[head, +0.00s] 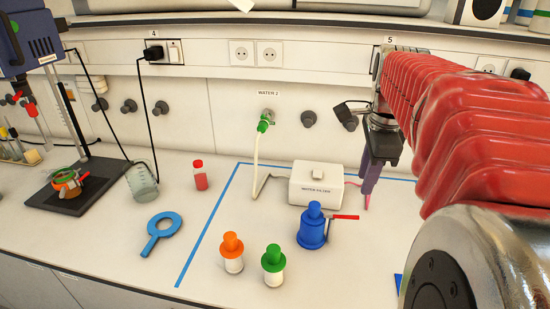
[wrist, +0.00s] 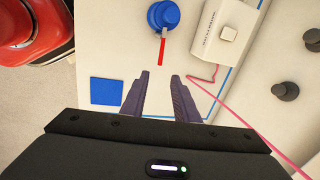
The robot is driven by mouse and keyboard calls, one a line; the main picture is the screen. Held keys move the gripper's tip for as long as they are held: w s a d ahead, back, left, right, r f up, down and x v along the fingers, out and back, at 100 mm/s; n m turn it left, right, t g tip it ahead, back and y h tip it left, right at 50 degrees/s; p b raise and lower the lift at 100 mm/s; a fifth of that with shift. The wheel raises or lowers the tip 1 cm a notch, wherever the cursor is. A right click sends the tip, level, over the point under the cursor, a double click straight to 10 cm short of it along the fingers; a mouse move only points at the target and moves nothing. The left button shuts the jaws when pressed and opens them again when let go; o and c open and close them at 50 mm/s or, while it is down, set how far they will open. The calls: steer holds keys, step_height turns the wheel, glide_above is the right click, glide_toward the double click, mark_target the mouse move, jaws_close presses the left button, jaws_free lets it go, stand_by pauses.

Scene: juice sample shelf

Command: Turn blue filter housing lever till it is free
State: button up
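The blue filter housing (head: 312,230) stands upright on the bench in front of the white water filter box (head: 303,190). Its red lever (head: 345,217) sticks out to the right in the head view. In the wrist view the housing (wrist: 164,15) is at the top, with the lever (wrist: 162,51) pointing down toward my fingers. My gripper (wrist: 160,76) is open and empty. Its two purple fingers are apart, and the lever's end lies just beyond the gap between the tips in that view. In the head view my gripper (head: 367,180) is right of the filter box, behind the lever. Its height above the bench is unclear.
An orange-capped (head: 232,252) and a green-capped container (head: 273,265) stand left of the housing. A blue ring-shaped tool (head: 161,234) lies outside the blue tape. A pink tube (wrist: 225,102) runs near my right finger in the wrist view. A blue square (wrist: 106,91) lies left.

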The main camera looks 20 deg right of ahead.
mark_target(354, 217)
stand_by(0.3)
steer(key=f, duration=0.4)
steer(key=w+f, duration=0.1)
steer(key=f, duration=0.4)
steer(key=w+d+f, duration=0.1)
steer(key=f, duration=0.3)
steer(key=shift+w+d+f, duration=0.1)
steer(key=shift+w+f, duration=0.1)
steer(key=shift+f, duration=0.05)
jaws_close()
stand_by(1.1)
steer(key=shift+d, duration=0.15)
steer(key=shift+s, duration=0.1)
